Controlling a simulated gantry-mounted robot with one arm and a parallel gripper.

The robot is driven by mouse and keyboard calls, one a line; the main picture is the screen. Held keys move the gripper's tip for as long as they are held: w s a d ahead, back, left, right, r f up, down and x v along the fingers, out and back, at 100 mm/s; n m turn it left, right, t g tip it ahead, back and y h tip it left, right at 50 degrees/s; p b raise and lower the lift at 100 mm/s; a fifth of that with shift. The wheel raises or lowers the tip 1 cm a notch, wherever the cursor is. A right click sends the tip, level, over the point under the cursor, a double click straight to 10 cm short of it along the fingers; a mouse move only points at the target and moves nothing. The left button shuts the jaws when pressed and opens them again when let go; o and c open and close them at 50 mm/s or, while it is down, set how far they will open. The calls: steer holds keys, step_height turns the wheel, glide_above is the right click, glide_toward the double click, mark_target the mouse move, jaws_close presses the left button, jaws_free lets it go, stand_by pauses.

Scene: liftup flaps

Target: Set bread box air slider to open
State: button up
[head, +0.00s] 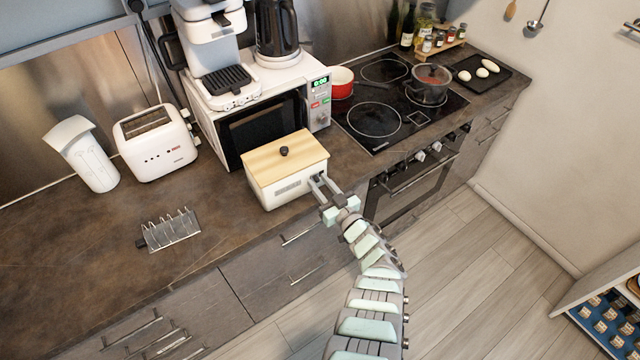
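The bread box (268,192) is a cream box with a light wooden lid (272,160) and a dark round knob (284,151). It stands on the counter in front of the microwave, and its lid is on. A small grey slatted strip (288,188), which looks like the air vent, is on its front face. The slider itself is too small to make out, so its position does not show. My gripper (317,181) is at the right end of the box's front, with its fingertips close to or touching it. Whether the fingers hold anything is unclear.
A white microwave (318,97) with a coffee machine and kettle on top stands behind the box. A toaster (157,143), a white jug (84,155) and a toast rack (172,231) are to the left. The hob (374,119) is to the right.

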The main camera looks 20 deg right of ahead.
steer(key=s+p, duration=0.1)
steer(key=s, duration=0.2)
steer(key=s+d+p, duration=0.1)
steer(key=s, duration=0.3)
steer(key=s+p, duration=0.1)
steer(key=s, duration=0.2)
steer(key=shift+s+d, duration=0.15)
steer(key=shift+s, duration=0.25)
